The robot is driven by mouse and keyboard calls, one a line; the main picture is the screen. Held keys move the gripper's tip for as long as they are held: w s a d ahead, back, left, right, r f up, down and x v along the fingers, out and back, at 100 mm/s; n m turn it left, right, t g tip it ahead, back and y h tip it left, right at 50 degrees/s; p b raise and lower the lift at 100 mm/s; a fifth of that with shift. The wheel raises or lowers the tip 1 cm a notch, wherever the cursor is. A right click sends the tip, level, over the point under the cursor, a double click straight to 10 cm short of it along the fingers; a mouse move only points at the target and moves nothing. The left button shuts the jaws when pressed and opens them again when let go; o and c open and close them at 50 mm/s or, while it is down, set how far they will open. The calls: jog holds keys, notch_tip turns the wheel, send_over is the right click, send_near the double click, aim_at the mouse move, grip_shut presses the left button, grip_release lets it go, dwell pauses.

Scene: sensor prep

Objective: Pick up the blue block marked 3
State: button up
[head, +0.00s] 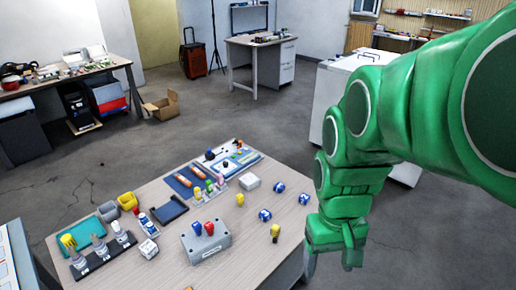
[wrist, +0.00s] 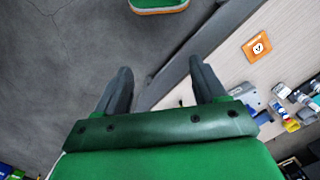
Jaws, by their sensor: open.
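Three small blue-and-white blocks lie on the right part of the wooden table in the head view: one at the back (head: 279,187), one at the right (head: 304,199) and one nearer the front (head: 265,215). Their marks are too small to read, so I cannot tell which bears a 3. My gripper (head: 331,262) hangs at the table's right edge, to the right of and nearer than the blocks. In the wrist view my gripper (wrist: 162,84) is open and empty, with floor and the table edge between its fingers. No block marked 3 is identifiable there.
A grey box with red and blue knobs (head: 207,246), a yellow-and-black piece (head: 275,232), a yellow piece (head: 240,200) and a white box (head: 250,182) stand near the blocks. An orange square (wrist: 256,46) lies on the table in the wrist view. Open floor lies beyond.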

jog(key=w+a+f+n, duration=0.2)
jog(key=w, duration=1)
jog(key=n+t, duration=0.2)
jog(key=n, duration=0.3)
send_over(265, 213)
notch_tip(265, 213, down, 22)
jog(key=shift+r, duration=0.25)
jog(key=shift+w+a+f, duration=0.1)
jog(key=shift+w+f, duration=0.05)
jog(key=shift+f, duration=0.35)
jog(key=shift+s+f, duration=0.2)
jog(key=shift+f, duration=3.55)
jog(key=c, duration=1.1)
jog(key=shift+c, duration=0.2)
